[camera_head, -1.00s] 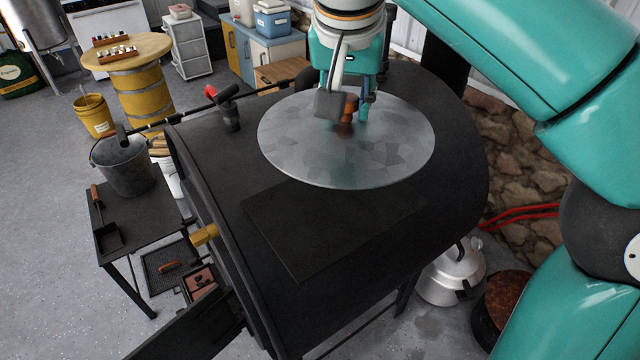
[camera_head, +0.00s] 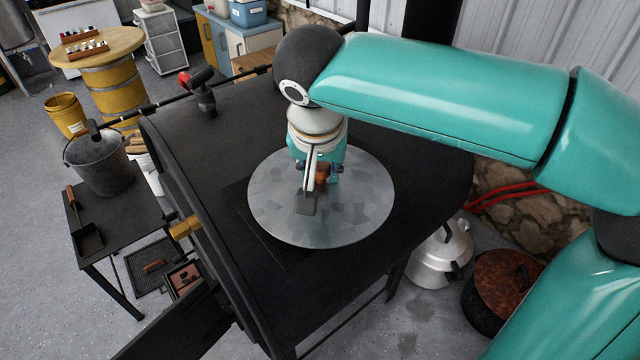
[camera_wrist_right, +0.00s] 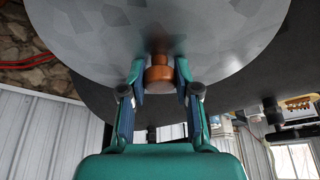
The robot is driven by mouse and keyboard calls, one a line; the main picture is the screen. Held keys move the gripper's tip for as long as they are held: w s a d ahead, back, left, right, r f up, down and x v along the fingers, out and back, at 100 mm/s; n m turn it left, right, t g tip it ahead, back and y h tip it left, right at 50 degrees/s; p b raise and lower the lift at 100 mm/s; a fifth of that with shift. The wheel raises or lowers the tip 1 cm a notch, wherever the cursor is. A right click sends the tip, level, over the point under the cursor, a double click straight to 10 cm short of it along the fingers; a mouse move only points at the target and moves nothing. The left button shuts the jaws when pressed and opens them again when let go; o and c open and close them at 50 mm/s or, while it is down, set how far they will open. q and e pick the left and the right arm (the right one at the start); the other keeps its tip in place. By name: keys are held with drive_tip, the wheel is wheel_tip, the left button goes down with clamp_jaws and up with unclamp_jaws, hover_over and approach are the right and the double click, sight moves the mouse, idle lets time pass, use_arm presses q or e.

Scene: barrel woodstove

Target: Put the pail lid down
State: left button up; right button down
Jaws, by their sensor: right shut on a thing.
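The pail lid (camera_head: 270,205) is a round, mottled grey metal disc with a copper-brown knob. It is level over the flat dark plate on top of the black barrel stove (camera_head: 230,140). I cannot tell whether it touches the plate. My right gripper (camera_head: 320,180) comes from above and is shut on the knob (camera_wrist_right: 159,78), which sits between its fingers in the wrist view. The lid (camera_wrist_right: 100,35) also fills the top of that view. The grey pail (camera_head: 102,170) stands on a small side table at the left. My left gripper is not in view.
A red-handled tool (camera_head: 198,92) stands at the stove's far left edge. A shovel (camera_head: 84,225) lies on the side table. A silver kettle (camera_head: 440,255) and a rusty pot (camera_head: 503,290) are on the floor at right. Bare stove top surrounds the lid.

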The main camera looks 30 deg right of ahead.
sight(321, 179)
drive_tip(key=shift+f, duration=1.7)
drive_tip(key=shift+f, duration=0.1)
drive_tip(key=c, duration=0.8)
unclamp_jaws()
drive_tip(key=shift+c, duration=0.2)
